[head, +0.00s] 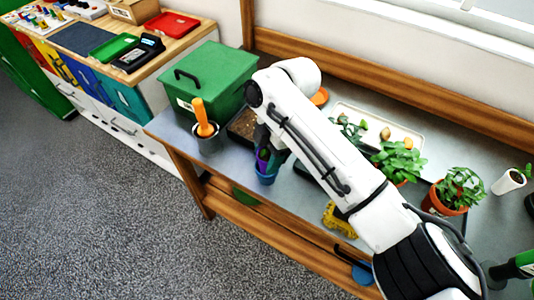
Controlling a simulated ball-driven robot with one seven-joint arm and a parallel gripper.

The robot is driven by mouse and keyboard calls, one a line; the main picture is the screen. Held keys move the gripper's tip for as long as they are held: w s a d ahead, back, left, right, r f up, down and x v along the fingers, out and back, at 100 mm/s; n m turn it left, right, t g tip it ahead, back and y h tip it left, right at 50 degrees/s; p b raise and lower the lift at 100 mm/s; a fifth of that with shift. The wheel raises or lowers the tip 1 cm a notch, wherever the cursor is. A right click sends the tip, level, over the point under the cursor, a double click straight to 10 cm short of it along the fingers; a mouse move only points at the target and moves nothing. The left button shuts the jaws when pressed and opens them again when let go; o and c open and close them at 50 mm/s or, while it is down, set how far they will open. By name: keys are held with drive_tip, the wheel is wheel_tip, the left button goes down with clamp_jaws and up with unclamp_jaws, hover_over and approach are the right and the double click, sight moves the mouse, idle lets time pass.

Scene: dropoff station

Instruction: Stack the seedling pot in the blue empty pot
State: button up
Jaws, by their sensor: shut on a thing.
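The blue pot (266,177) stands on the grey metal bench top near its front edge, left of the middle of the head view. A small purple pot (263,155), which looks like the seedling pot, is right above it, at or in its mouth. I cannot tell how deep it sits. My gripper (268,147) is shut on the purple pot. My arm comes from the lower right and hides part of the gripper and much of the bench behind it. Any seedling in the pot is too small and dark to make out.
A green lidded bin (207,78) and a grey cup with an orange-handled tool (204,128) stand to the left. A soil tray (243,126) is behind the pots. Potted plants (460,188) stand to the right. A yellow object (340,220) lies near the front edge.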

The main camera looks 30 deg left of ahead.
drive_tip(key=shift+f, duration=0.55)
drive_tip(key=o, duration=1.1)
drive_tip(key=shift+c, duration=0.2)
drive_tip(key=shift+v, duration=0.9)
drive_tip(key=b+v, duration=0.1)
drive_tip(key=v, duration=1)
drive_tip(key=shift+r+b, duration=0.3)
drive_tip(key=shift+b, duration=0.05)
drive_tip(key=shift+s+a, duration=0.1)
drive_tip(key=shift+s, duration=0.05)
